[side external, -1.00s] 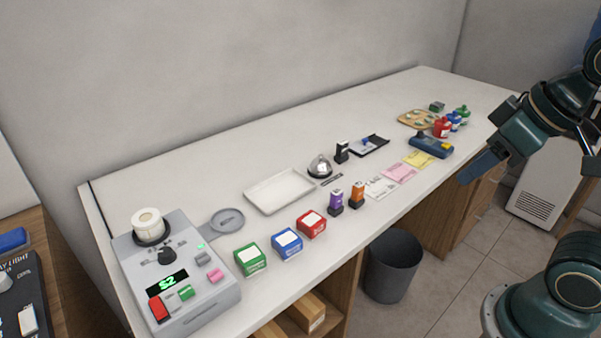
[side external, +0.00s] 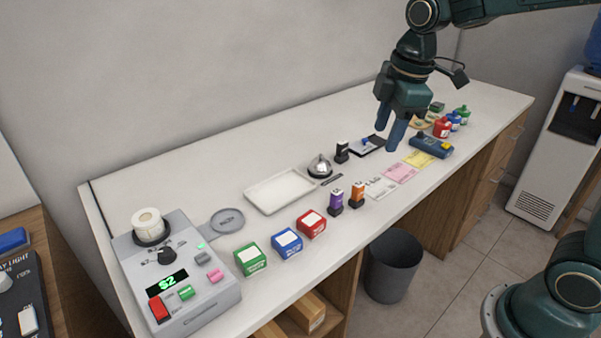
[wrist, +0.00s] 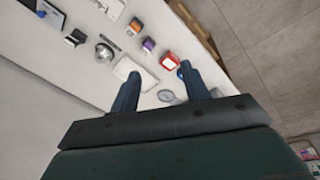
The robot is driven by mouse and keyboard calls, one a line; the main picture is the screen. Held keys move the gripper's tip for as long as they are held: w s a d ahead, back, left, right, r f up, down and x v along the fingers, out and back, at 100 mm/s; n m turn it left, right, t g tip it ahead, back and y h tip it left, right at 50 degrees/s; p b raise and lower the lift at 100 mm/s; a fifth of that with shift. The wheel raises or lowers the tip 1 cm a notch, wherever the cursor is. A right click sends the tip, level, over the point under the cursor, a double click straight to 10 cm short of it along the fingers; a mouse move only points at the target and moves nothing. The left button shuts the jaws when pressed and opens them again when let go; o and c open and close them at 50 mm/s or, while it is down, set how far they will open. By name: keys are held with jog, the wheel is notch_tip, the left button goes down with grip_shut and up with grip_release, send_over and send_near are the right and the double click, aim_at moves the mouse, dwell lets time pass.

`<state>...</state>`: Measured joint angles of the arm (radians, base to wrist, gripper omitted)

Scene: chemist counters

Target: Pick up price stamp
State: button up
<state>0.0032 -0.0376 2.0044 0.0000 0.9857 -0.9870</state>
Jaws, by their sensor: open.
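Several stamp-like items stand on the white counter. One is black (side external: 342,151), beside the bell; one is purple (side external: 336,199) and one orange (side external: 357,194), both near the front edge. I cannot tell which is the price stamp. In the wrist view the black one (wrist: 75,38) is at upper left, the orange one (wrist: 134,25) and purple one (wrist: 148,44) at upper middle. My gripper (side external: 388,147) is open and empty, fingers pointing down, above the counter near the black tray. Its fingers (wrist: 158,75) also show in the wrist view.
A silver bell (side external: 320,167), a white tray (side external: 279,192) and green, blue and red boxes (side external: 311,224) stand to the left. A black tray (side external: 368,145), paper slips (side external: 399,173), a blue device (side external: 430,147) and bottles are near my gripper. The counter's back strip is clear.

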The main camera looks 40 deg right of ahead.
aim_at(337, 191)
jog(key=w+f+n+g, duration=0.2)
jog(key=w+f+n, duration=0.5)
jog(key=w, duration=0.3)
jog(key=shift+w+f, duration=0.2)
jog(key=shift+f, duration=0.65)
jog(key=shift+f, duration=0.1)
jog(key=shift+f, duration=4.2)
jog(key=shift+a+f, duration=0.15)
jog(key=shift+f, duration=2.45)
